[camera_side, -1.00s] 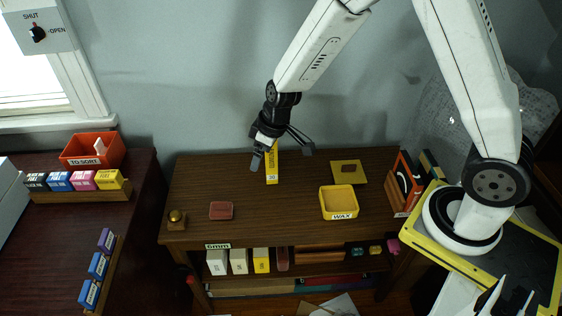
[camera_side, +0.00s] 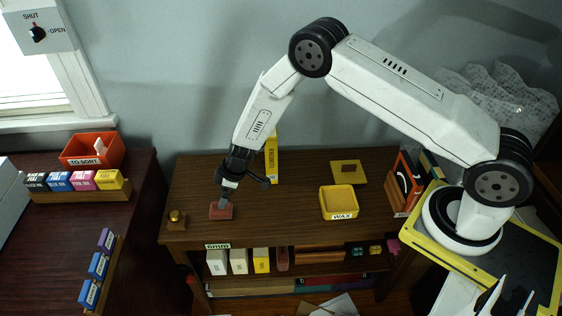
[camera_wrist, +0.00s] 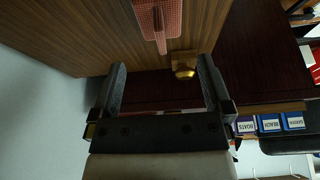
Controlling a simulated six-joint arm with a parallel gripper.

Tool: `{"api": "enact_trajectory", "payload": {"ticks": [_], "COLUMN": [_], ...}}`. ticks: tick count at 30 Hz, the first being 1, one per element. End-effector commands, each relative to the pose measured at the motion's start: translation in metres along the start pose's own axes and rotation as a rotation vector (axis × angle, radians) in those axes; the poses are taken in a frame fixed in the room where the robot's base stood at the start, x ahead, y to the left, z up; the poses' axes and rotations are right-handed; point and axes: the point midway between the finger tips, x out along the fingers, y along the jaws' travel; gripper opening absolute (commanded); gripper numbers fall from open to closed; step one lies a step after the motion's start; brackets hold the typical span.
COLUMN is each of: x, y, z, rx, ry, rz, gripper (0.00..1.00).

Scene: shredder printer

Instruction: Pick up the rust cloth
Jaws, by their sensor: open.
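The rust cloth (camera_side: 217,213) is a small reddish folded square lying flat on the brown wooden table, left of its middle. In the wrist view the cloth (camera_wrist: 152,14) shows at the top edge with a woven texture and a narrow strip hanging toward the gripper. My gripper (camera_side: 244,192) is over the cloth's right side, tilted, with one finger overlapping the cloth in the picture. In the wrist view my gripper (camera_wrist: 161,66) has its fingers wide apart with nothing between them. The cloth lies beyond the fingertips there; whether a finger touches it I cannot tell.
A brass knob on a wooden block (camera_side: 177,218) stands left of the cloth. A yellow upright box (camera_side: 271,160) stands behind my gripper. A yellow WAX tray (camera_side: 338,189) and a yellow square pad (camera_side: 348,167) are to the right. The table between the cloth and tray is clear.

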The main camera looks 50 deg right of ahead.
Motion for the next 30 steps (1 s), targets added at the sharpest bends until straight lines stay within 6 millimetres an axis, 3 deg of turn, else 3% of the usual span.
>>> {"api": "enact_trajectory", "payload": {"ticks": [30], "x": [0.034], "y": [-0.001], "z": [0.0], "rx": [-0.001], "ry": [-0.001], "rz": [-0.001], "gripper": [1.0]}}
